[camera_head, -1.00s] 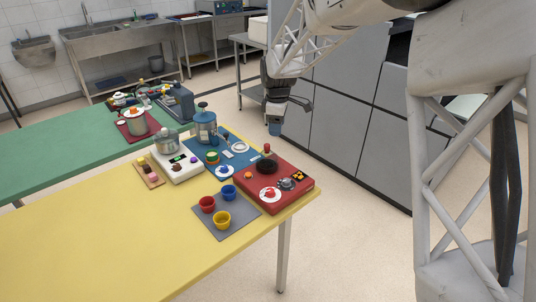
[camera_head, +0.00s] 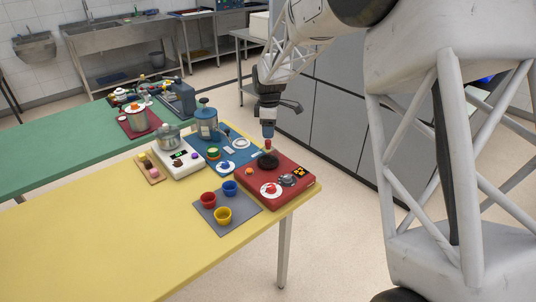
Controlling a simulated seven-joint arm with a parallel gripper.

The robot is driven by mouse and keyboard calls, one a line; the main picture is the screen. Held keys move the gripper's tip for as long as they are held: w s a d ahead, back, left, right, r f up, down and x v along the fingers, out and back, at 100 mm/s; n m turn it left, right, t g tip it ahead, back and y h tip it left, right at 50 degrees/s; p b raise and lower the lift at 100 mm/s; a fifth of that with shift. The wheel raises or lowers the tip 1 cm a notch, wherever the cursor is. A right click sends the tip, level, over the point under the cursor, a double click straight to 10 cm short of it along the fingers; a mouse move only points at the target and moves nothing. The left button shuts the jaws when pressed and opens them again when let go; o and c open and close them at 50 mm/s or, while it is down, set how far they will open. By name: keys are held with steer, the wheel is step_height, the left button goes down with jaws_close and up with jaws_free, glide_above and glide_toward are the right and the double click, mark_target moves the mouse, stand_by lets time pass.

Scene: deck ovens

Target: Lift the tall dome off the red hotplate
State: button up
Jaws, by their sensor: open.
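The red hotplate (camera_head: 296,200) lies on the near table's right end. On its back part sits a small dark round piece (camera_head: 268,162), with a red knob (camera_head: 268,145) showing above it. This looks like the tall dome, but it is too small to be sure. My gripper (camera_head: 268,134) points down just above the red knob. It is open, with a blue part near its tip. I cannot tell whether its fingers reach around the knob.
The hotplate also carries a white dial (camera_head: 262,190) with a red centre and a grey piece (camera_head: 288,181). A blue board (camera_head: 243,165) with a blue pot (camera_head: 206,122) adjoins on the left. Several cups stand on a grey mat (camera_head: 238,218). The yellow table's (camera_head: 90,245) front is clear.

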mark_target(268, 140)
steer(key=shift+f, duration=0.4)
steer(key=shift+a+f, duration=0.1)
steer(key=shift+f, duration=2.45)
steer(key=shift+c, duration=0.2)
steer(key=c, duration=0.9)
steer(key=shift+r, duration=0.1)
